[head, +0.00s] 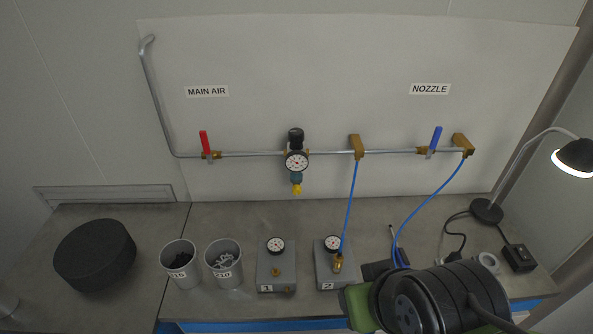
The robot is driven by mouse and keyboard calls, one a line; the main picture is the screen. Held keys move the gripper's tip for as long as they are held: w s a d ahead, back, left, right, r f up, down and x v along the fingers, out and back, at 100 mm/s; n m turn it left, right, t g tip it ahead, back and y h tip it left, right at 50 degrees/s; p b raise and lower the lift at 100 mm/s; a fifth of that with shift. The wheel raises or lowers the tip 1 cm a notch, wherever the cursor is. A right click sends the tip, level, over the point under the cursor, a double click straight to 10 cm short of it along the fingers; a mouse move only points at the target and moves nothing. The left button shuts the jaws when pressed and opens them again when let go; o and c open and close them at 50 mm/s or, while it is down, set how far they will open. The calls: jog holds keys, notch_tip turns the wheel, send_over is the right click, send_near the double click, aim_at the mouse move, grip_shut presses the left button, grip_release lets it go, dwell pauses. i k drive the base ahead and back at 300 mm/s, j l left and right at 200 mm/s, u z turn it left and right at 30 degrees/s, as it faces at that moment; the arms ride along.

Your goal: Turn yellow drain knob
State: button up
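The yellow drain knob (297,189) is small and sits at the bottom of the teal bowl (297,177) under the round white-faced gauge (297,161) on the wall pipe. A black knob (296,136) tops this unit. Nothing touches the yellow knob, and it is in clear sight; its turn angle is too small to tell. My arm shows at the bottom right as black and green links, well below and right of the knob. My gripper's fingers are not in view.
Red (204,142) and blue (435,139) valve levers stand upright on the pipe (250,153). Blue hoses (349,210) hang right of the knob. Below are two cups (180,264) and two grey gauge boxes (276,268). A lamp (575,157) stands at right. Space before the knob is clear.

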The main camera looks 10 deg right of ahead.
aim_at(296, 188)
jog(key=i+j+z, duration=0.1)
jog(key=j, duration=0.75)
jog(key=i+j+z, duration=0.1)
jog(key=j, duration=0.75)
